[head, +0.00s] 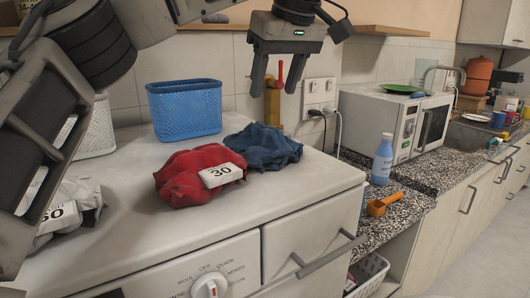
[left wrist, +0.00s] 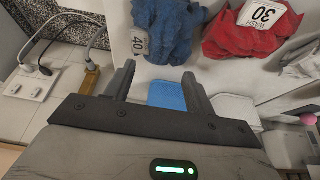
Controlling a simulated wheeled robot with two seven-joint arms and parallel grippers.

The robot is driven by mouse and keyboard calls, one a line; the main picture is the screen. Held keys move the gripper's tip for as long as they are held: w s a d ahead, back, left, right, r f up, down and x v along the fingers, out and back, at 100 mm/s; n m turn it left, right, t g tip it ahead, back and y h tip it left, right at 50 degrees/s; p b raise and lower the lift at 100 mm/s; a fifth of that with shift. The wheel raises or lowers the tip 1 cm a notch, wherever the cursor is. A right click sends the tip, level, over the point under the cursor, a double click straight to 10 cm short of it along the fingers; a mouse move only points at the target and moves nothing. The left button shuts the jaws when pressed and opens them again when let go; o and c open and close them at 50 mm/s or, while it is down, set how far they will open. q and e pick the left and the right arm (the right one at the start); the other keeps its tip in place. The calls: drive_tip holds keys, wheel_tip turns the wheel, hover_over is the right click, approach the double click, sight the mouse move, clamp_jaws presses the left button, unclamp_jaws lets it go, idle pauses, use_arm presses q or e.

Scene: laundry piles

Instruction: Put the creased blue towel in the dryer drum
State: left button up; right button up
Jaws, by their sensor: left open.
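The creased blue towel (head: 263,147) lies crumpled on top of the white machine (head: 325,187), right behind a red cloth (head: 185,178). In the left wrist view the towel (left wrist: 172,30) shows a white tag reading 40. My left gripper (head: 275,92) is open and empty, pointing down in the air above and behind the towel. In the left wrist view its two fingers (left wrist: 158,70) stand apart with nothing held between them. The machine's front shows a dial and a drawer with a handle. No dryer drum is visible. My right gripper is not in view.
A blue basket (head: 186,108) stands by the wall, left of the towel. A grey cloth (head: 70,210) lies at the left, partly behind my arm. A socket with plugs (head: 318,97), a microwave (head: 395,118) and a blue bottle (head: 382,160) stand to the right. The machine top's front is clear.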

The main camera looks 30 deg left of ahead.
sight(264, 126)
use_arm(q)
drive_tip(key=x, duration=0.8)
drive_tip(key=shift+s+f, duration=0.1)
drive_tip(key=shift+f, duration=0.2)
clamp_jaws()
